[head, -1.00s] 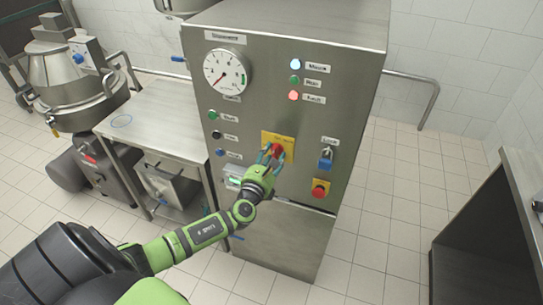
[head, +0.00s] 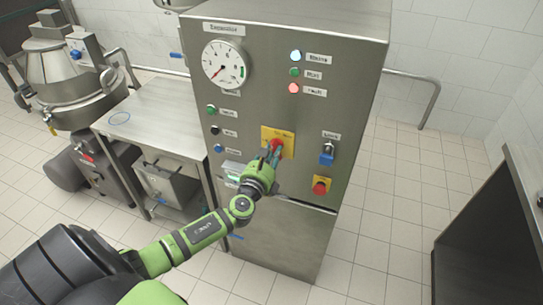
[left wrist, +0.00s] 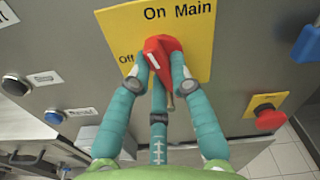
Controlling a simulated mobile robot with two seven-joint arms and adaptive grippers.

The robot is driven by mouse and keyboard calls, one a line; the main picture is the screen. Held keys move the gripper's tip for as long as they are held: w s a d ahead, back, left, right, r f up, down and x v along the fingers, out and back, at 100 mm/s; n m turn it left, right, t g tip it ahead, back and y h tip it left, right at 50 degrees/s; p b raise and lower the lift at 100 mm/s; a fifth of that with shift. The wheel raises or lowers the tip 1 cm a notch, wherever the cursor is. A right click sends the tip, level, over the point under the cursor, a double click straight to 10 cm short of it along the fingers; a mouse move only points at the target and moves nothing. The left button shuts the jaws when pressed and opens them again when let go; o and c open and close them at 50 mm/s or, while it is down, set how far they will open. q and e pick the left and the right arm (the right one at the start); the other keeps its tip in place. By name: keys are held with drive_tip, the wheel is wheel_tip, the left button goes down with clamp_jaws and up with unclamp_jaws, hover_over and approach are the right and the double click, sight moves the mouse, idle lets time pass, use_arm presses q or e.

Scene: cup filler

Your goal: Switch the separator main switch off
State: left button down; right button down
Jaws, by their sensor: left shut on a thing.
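The separator main switch (head: 277,144) is a red knob on a yellow plate (head: 289,135) on the front of the steel cabinet. In the left wrist view the red knob (left wrist: 165,48) sits below the words "On Main", with "Off" at its left. My right gripper is not in view.
The cabinet (head: 270,240) carries a round gauge (head: 225,64), lamps and buttons. A red emergency button (head: 320,187) and a blue lock switch (head: 327,155) are right of the knob. A steel table (head: 160,110) stands at the left.

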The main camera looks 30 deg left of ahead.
use_arm(q)
drive_tip(key=n+b, duration=0.4)
drive_tip(key=n, duration=0.7)
drive_tip(key=shift+d, duration=0.2)
drive_tip(key=shift+w+n+b, duration=0.1)
drive_tip(key=shift+n+b, duration=0.3)
drive_tip(key=shift+n, duration=1.2)
drive_tip(key=shift+d+n, duration=0.1)
drive_tip(key=shift+n, duration=0.2)
drive_tip(key=c, duration=1.1)
unclamp_jaws()
